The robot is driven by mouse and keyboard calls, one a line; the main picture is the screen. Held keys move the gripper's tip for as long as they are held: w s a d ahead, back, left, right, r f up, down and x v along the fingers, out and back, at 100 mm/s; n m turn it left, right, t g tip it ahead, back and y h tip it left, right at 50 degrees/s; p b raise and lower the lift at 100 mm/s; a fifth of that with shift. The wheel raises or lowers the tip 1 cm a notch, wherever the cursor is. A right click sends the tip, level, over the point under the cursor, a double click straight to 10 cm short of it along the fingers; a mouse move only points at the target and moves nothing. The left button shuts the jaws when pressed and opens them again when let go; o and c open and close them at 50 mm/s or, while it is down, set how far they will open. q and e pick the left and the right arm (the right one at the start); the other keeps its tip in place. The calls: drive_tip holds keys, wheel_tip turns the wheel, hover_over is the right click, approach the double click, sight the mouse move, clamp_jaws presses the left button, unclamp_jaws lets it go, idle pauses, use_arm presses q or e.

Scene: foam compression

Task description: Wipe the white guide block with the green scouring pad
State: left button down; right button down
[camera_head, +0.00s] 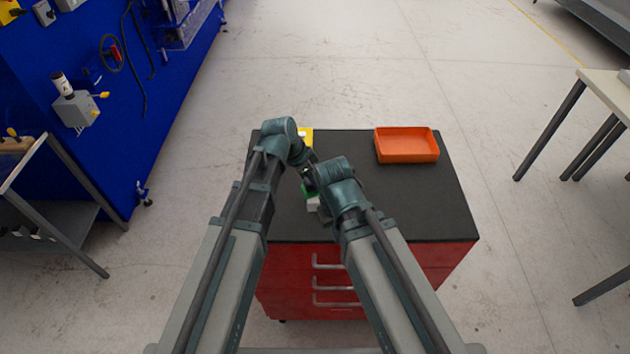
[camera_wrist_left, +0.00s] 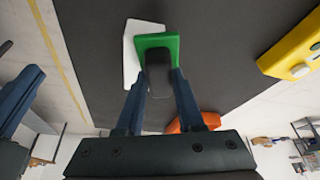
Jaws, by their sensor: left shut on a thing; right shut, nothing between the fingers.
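The green scouring pad (camera_wrist_left: 170,42) shows in the left wrist view, with a dark part between my fingers. My left gripper (camera_wrist_left: 159,75) is shut on it. The white guide block (camera_wrist_left: 130,58) lies under and beside the pad, partly covered by it; whether they touch is hard to tell. In the head view only a bit of the green pad (camera_head: 308,188) and a corner of the white block (camera_head: 313,204) show between my arms. My right gripper (camera_head: 307,178) is shut and empty close by, partly hidden by its own wrist.
The dark tabletop (camera_head: 420,205) of a red drawer cabinet carries an orange tray (camera_head: 407,155) at the back right. A yellow object (camera_head: 306,137) is behind my left wrist and shows better in the left wrist view (camera_wrist_left: 291,45). The tabletop's right side is clear.

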use_arm(q)
drive_tip(key=shift+r+p, duration=2.95)
drive_tip(key=shift+r, duration=0.05)
wheel_tip(320, 180, up, 3)
drive_tip(key=p, duration=0.3)
drive_tip(key=shift+r, duration=0.1)
